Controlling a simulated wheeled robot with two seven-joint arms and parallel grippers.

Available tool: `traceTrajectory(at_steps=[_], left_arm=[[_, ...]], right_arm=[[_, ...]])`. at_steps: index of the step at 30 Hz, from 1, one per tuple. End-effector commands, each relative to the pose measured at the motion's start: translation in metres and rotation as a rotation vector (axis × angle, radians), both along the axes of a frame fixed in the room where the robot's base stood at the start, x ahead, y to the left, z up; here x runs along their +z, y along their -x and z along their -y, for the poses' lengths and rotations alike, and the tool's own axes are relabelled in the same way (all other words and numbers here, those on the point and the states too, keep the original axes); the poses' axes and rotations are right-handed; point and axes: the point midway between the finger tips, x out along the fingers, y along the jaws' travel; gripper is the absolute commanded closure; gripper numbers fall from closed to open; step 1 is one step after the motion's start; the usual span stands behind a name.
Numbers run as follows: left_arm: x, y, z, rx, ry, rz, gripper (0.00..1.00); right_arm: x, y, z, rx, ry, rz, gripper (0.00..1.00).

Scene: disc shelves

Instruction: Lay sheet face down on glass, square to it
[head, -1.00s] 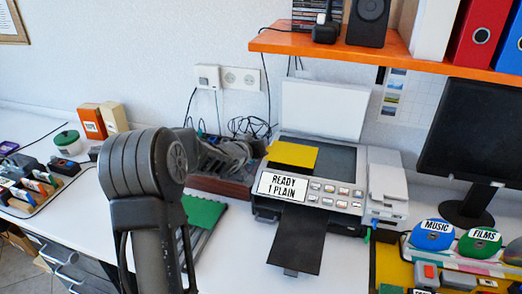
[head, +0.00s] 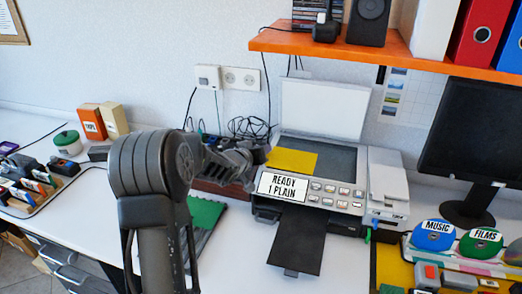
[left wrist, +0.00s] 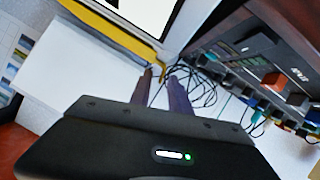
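A yellow sheet (head: 291,161) is over the left part of the dark scanner glass (head: 340,163). Its edges look about parallel to the glass; I cannot tell whether it lies fully flat or which side is down. My left gripper (head: 264,153) is at the sheet's left edge. My right gripper is not in view.
The scanner's white lid (head: 322,108) stands open behind the glass. A sign reading READY 1 PLAIN (head: 283,186) is on the front panel, above a dark tray (head: 296,240). Cables (head: 250,128) lie behind. An orange shelf (head: 400,56) hangs above.

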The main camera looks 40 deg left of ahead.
Motion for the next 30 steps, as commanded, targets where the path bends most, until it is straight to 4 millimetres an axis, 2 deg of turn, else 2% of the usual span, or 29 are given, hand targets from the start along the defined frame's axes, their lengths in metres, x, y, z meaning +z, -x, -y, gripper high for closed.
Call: traceTrajectory(at_steps=[5,8,14,21,25,30], left_arm=[[0.005,0.000,0.000,0.000,0.000,0.000,0.77],[0.007,0.008,0.001,0.002,0.000,0.001,0.77],[0.019,0.038,0.006,0.001,0.001,0.002,0.77],[0.037,0.083,0.016,0.001,0.001,0.003,0.77],[0.044,0.101,0.019,0.001,0.001,0.001,0.77],[0.046,0.110,0.021,0.000,0.001,-0.001,0.77]], right_arm=[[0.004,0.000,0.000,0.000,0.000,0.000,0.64],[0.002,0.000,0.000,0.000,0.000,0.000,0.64],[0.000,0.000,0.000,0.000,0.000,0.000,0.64],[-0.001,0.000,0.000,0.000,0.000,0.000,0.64],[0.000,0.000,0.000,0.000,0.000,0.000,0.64],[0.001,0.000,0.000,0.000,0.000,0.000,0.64]])
